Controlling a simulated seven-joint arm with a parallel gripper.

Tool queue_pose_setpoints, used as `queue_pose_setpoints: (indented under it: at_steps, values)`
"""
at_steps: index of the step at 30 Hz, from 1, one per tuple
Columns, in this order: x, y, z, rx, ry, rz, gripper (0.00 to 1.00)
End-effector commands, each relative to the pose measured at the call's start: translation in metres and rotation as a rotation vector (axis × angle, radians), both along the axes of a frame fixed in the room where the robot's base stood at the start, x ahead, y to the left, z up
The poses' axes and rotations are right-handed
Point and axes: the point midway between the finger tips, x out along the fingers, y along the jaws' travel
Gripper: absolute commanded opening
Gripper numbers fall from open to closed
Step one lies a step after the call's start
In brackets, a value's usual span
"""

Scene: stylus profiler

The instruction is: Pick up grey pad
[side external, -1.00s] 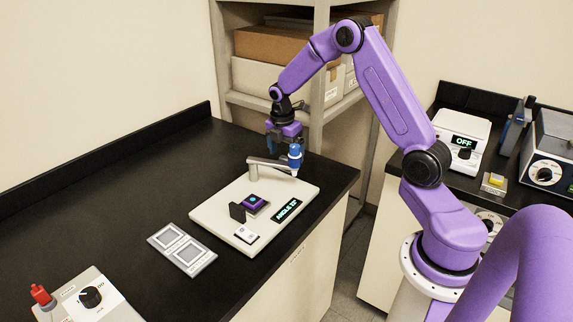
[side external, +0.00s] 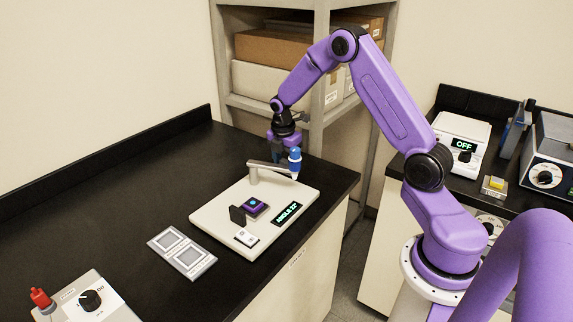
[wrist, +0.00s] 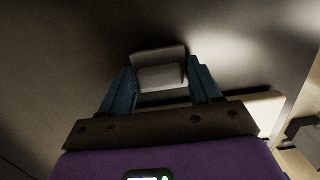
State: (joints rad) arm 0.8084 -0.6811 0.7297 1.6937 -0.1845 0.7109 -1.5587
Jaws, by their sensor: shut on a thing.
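My gripper (side external: 281,155) hangs low over the black bench, behind the stylus profiler and near the shelf. In the wrist view its two teal fingers (wrist: 162,80) are shut on a pale grey block, which I take to be the grey pad (wrist: 162,74). The pad sits between the fingertips. I cannot make out the pad in the side view, where the profiler's arm and blue stylus head stand close in front of the fingers.
The profiler (side external: 224,222) has a cream base, a purple stage block (side external: 254,207) and an angle display (side external: 287,214). A two-window grey plate (side external: 182,253) lies to its left. A control box (side external: 85,300) is at the front left. The bench's left middle is clear.

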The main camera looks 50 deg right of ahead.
Motion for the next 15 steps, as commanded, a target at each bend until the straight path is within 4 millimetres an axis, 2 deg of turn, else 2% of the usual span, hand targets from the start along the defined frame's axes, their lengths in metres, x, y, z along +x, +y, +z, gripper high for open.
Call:
queue_pose_setpoints:
  at_steps: [5,15]
  values:
    - [0.001,0.000,0.021,0.000,-0.005,-0.001,0.33]
    - [0.001,0.000,0.082,0.000,-0.005,0.000,0.33]
